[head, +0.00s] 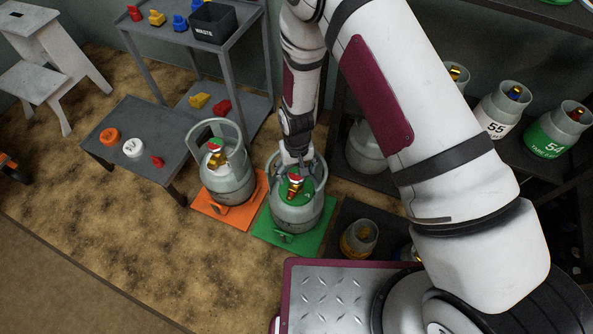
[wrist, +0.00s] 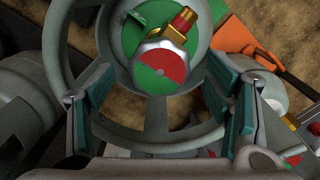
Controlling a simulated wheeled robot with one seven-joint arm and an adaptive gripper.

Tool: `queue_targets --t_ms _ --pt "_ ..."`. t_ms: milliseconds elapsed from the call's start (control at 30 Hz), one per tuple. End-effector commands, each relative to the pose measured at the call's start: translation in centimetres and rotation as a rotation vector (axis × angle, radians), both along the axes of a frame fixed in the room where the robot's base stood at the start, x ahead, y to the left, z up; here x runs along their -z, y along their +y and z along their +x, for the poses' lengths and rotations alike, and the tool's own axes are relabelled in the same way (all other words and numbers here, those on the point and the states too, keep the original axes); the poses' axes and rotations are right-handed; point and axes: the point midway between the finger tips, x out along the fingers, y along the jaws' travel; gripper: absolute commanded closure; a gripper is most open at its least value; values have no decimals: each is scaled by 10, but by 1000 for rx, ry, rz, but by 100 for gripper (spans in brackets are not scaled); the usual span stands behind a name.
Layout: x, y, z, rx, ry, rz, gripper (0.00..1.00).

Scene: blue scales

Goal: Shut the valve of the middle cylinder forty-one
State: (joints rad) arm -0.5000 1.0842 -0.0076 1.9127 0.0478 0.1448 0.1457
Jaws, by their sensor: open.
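A grey gas cylinder (head: 297,213) with a green top stands on a green scale (head: 262,232). I see no number forty-one on it. Its valve has a round red, green and white handwheel (wrist: 160,68) and a brass outlet (wrist: 183,18), inside the ring-shaped collar (wrist: 57,42). The valve (head: 295,182) also shows in the head view. My gripper (head: 296,158) is over this cylinder, pointing down at the valve. In the wrist view, my gripper (wrist: 162,100) is open, with its teal-padded fingers apart on either side below the handwheel. Nothing is between the pads.
Another grey cylinder (head: 228,183) stands close by on an orange scale (head: 247,206). A low dark table (head: 125,122) holds caps. A shelf unit with a waste bin (head: 212,22) is behind. Small cylinders, one with a yellow band (head: 358,240), stand at right. The front left floor is clear.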

Motion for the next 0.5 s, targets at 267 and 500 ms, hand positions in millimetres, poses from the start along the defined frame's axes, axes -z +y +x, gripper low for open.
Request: queue_targets --t_ms 267,500 --pt "-50 1 1 0 -4 1 28" --pt "-93 0 1 0 -3 1 28"
